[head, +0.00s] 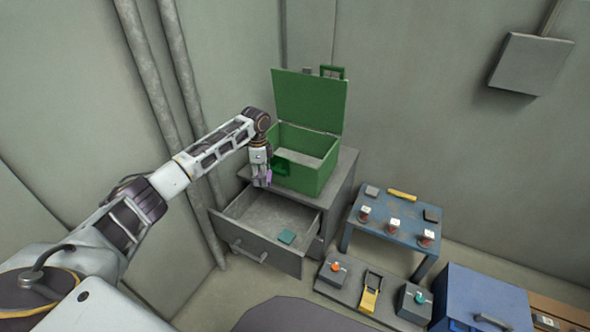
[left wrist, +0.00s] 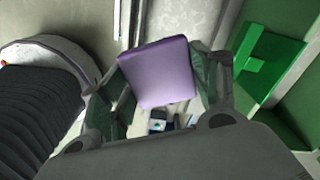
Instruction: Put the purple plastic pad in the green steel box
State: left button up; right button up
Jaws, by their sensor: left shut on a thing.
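The purple pad (left wrist: 160,72) is held between the fingers of my left gripper (left wrist: 165,85) in the left wrist view. In the head view my left gripper (head: 262,180) hangs just left of the green box, above the open drawer, with a bit of the purple pad (head: 269,177) showing at its fingertips. The green steel box (head: 303,178) stands on the grey cabinet with its lid (head: 310,100) raised and its inside visible. Part of the green box (left wrist: 265,65) also shows at the right of the left wrist view. My right gripper is in neither view.
A low blue table (head: 383,238) with several small items stands to the right. Grey pipes (head: 180,80) run down the wall behind my left arm.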

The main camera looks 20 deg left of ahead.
pick_arm(q)
jog(key=m, duration=0.3)
jog(key=shift+w+d, duration=0.2)
jog(key=shift+w+m, duration=0.1)
jog(key=shift+m, duration=0.7)
jog(key=shift+m, duration=0.4)
